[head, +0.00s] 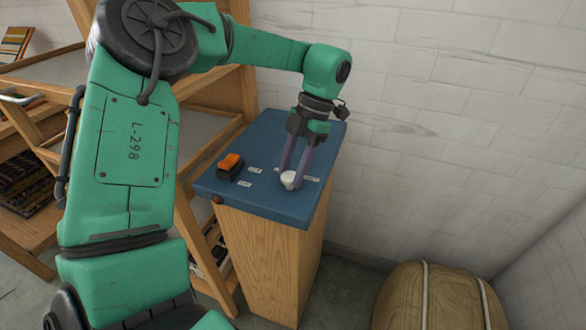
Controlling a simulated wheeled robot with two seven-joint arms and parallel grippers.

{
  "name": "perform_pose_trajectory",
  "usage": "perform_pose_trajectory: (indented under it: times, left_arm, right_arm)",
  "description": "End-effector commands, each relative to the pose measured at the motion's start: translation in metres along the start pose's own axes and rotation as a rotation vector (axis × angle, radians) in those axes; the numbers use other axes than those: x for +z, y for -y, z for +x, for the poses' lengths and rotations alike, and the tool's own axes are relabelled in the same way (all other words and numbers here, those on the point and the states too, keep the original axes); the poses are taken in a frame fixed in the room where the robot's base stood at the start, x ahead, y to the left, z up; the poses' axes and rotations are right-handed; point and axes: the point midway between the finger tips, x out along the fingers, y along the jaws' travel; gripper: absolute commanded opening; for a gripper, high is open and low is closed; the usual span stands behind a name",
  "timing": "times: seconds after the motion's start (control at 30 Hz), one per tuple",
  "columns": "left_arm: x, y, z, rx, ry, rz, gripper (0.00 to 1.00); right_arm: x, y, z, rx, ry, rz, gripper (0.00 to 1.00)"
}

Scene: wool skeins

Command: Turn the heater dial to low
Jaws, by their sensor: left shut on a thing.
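The heater dial (289,180) is a small white knob on the blue top of a wooden stand. My left gripper (292,174) reaches down from above, and its two purple-grey fingers are shut on the dial. Several small white labels lie around the dial, among them one (255,169) to its left and one (311,179) to its right; their text is too small to read. Which label the dial points at cannot be told. My right gripper is not in view.
An orange and black switch (231,165) sits on the left of the blue panel (265,205). Wooden shelving (205,125) stands to the left. A white brick wall is close behind and to the right. A tan wrapped bundle (440,298) lies on the floor at lower right.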

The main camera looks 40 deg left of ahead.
Motion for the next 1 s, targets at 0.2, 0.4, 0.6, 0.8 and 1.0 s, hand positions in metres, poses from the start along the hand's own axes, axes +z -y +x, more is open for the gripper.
perform_pose_trajectory:
  times: [0.2,0.4,0.6,0.8,1.0]
  left_arm:
    - [-0.0001,-0.0023,-0.0011,-0.077,0.003,-0.186,0.00]
    - [-0.0004,-0.0037,-0.0011,-0.138,0.004,-0.333,0.00]
    - [-0.0005,-0.0044,-0.0007,-0.181,0.004,-0.439,0.00]
    - [-0.0006,-0.0046,-0.0006,-0.206,0.005,-0.495,0.00]
    - [-0.0007,-0.0046,-0.0005,-0.214,0.005,-0.514,0.00]
  right_arm:
    - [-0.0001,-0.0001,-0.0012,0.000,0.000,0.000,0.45]
    - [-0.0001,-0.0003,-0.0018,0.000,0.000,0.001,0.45]
    - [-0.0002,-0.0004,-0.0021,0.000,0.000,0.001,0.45]
    - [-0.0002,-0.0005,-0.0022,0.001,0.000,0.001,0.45]
    - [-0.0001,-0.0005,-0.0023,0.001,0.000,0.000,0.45]
